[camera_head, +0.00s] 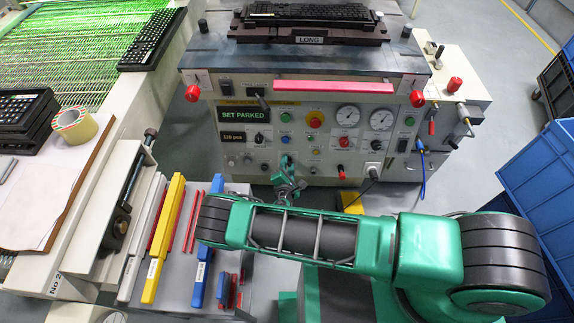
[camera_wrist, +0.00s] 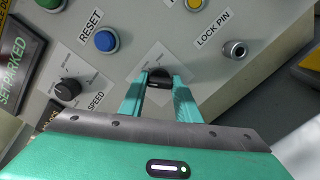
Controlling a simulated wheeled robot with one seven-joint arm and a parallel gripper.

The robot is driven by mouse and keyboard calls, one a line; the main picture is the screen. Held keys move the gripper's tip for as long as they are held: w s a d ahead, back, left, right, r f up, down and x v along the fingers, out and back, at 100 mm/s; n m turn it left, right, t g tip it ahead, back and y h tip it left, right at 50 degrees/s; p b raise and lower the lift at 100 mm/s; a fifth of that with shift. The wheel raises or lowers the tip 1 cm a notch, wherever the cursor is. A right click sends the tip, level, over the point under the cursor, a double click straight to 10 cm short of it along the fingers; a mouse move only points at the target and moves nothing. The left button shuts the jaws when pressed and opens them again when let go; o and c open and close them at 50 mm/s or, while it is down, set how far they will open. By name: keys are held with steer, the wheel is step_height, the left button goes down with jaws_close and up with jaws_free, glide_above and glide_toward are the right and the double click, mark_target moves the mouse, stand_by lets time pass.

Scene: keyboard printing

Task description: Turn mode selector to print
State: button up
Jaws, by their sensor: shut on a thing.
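In the wrist view, a black knob (camera_wrist: 160,75) on a pale square plate sits on the grey control panel, between my two green fingers. I take it as the mode selector; the small lettering around it is unreadable and partly hidden by the fingers. My gripper (camera_wrist: 159,90) is shut on this knob, one finger on each side. In the head view, my gripper (camera_head: 289,180) reaches the lower middle of the panel (camera_head: 365,150), and the knob is hidden behind it. Which position the knob points to cannot be told.
Close around the knob are a SPEED dial (camera_wrist: 67,89), a blue RESET button (camera_wrist: 106,40) and a LOCK PIN socket (camera_wrist: 235,49). A display (camera_head: 245,114) reads SET PARKED. Colored bars lie on a grey block (camera_head: 262,290) left of my arm; blue crates (camera_head: 540,150) stand right.

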steer(key=shift+s+d+f+m+g, duration=0.1)
steer(key=shift+f+m+g, duration=0.05)
steer(key=shift+m, duration=3.7)
steer(key=shift+s+f+m+g, duration=0.1)
steer(key=shift+m+g, duration=0.05)
steer(key=shift+m, duration=3.7)
steer(key=o, duration=1)
steer(key=shift+o, duration=0.2)
steer(key=shift+w+r, duration=0.1)
steer(key=v, duration=1)
steer(key=shift+s, duration=0.35)
